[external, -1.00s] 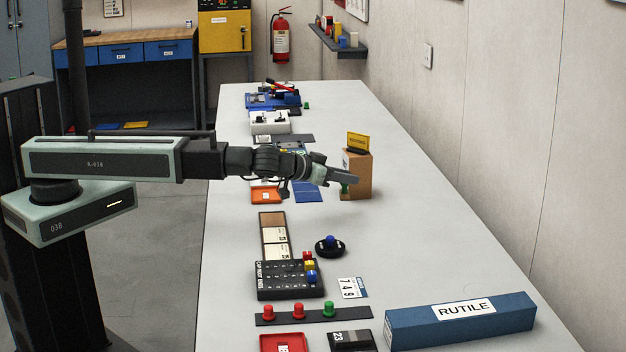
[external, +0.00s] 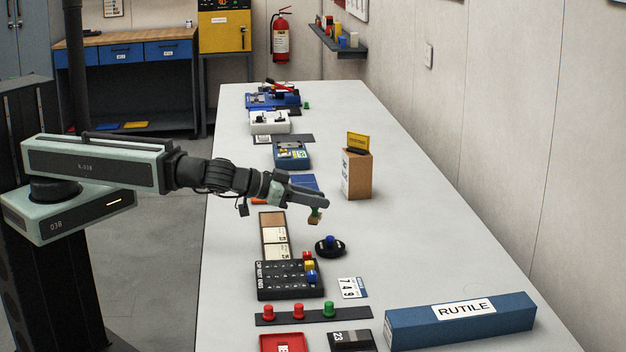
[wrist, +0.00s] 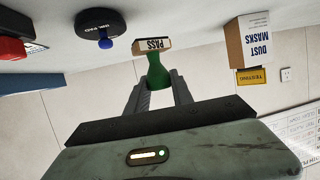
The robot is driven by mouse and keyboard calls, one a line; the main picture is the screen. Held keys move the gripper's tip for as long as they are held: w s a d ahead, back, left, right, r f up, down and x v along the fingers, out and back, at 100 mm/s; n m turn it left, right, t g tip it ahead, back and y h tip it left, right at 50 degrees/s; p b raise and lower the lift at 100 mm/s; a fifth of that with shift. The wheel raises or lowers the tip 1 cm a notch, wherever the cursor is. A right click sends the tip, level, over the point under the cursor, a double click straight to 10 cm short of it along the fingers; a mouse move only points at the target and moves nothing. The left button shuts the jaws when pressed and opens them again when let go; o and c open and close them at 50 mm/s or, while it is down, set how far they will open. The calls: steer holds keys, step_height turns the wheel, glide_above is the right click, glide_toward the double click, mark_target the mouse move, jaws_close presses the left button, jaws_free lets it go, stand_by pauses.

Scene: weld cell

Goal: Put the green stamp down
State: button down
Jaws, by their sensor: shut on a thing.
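The green stamp (external: 315,216) hangs from my gripper (external: 318,203) above the bench, left of the dust mask box. In the wrist view my gripper (wrist: 159,91) is shut on the stamp's green handle, and the stamp (wrist: 156,62) shows a pale block end with the word PASS. In the external view the stamp is clear of the bench top, just beyond the round black ink pad.
The ink pad (external: 330,246) with a blue knob stands below and right of the stamp. A card tray (external: 274,238) and a black block rack (external: 290,280) with coloured blocks lie nearer. The dust masks box (external: 357,175) stands behind right. Bare bench lies right of the pad.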

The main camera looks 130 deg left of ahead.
steer(key=shift+w+d, duration=0.2)
steer(key=w+a, duration=0.2)
steer(key=w, duration=0.2)
steer(key=w+a+f+b, duration=0.1)
steer(key=w+a, duration=0.2)
steer(key=w, duration=0.2)
steer(key=w+a, duration=0.2)
steer(key=w, duration=0.2)
steer(key=shift+w+a+f, duration=0.25)
steer(key=shift+w+a, duration=0.1)
steer(key=shift+w, duration=0.05)
step_height(320, 180, down, 4)
steer(key=b, duration=0.4)
steer(key=shift+w, duration=0.1)
steer(key=shift+r, duration=0.25)
steer(key=shift+f, duration=0.2)
steer(key=c, duration=1.1)
jaws_free()
